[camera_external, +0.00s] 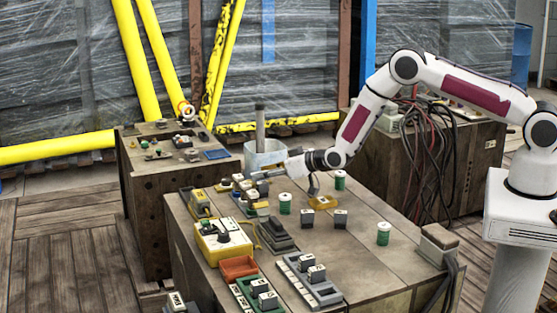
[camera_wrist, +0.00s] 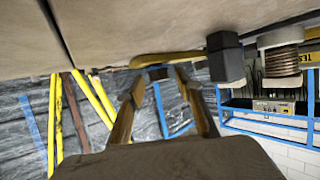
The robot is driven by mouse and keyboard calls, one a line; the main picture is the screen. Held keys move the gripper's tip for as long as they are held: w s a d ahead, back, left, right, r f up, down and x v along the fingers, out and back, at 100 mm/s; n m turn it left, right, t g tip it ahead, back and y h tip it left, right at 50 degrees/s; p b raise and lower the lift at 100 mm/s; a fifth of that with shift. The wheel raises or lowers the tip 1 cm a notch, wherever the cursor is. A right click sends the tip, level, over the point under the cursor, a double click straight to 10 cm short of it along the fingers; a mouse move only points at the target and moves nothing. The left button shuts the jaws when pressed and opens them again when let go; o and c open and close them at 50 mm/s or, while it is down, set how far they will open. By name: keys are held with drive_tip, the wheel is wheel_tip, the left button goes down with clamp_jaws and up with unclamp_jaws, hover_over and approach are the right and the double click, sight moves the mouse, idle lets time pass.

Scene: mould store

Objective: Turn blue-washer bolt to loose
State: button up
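My gripper (camera_wrist: 160,76) reaches out level over the worktop, pointing left in the external view (camera_external: 258,176). In the wrist view its two fingertips stand apart. A small bluish-grey piece shows between or just beyond the tips; I cannot tell whether they touch it. A yellow bar (camera_wrist: 190,57) lies just past the tips, close to the worktop. Several small bolt-like parts and blocks (camera_external: 238,184) cluster left of my gripper, too small to tell apart.
The wooden worktop (camera_external: 355,245) carries a yellow box with a dial (camera_external: 222,242), an orange tray (camera_external: 238,268), green-and-white spools (camera_external: 384,233) and a yellow base (camera_external: 322,202). A dark block (camera_wrist: 226,58) and a spool (camera_wrist: 283,55) stand right of my fingers. The worktop's right middle is fairly clear.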

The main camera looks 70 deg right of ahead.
drive_tip(key=shift+w+f, duration=0.1)
drive_tip(key=shift+w, duration=0.15)
drive_tip(key=shift+c, duration=0.4)
clamp_jaws()
drive_tip(key=shift+d+n+g+y, duration=0.2)
drive_tip(key=shift+n+y, duration=1.1)
drive_tip(key=shift+y, duration=0.2)
drive_tip(key=shift+d+n+g+y, duration=0.2)
drive_tip(key=shift+n+y, duration=1.1)
drive_tip(key=shift+y, duration=0.2)
drive_tip(key=shift+w+d+n+g+y, duration=0.1)
drive_tip(key=shift+n+g+y, duration=0.75)
drive_tip(key=shift+n+y, duration=0.45)
drive_tip(key=shift+w+n+g+y, duration=0.1)
drive_tip(key=shift+n+g+y, duration=0.75)
drive_tip(key=shift+n+y, duration=0.45)
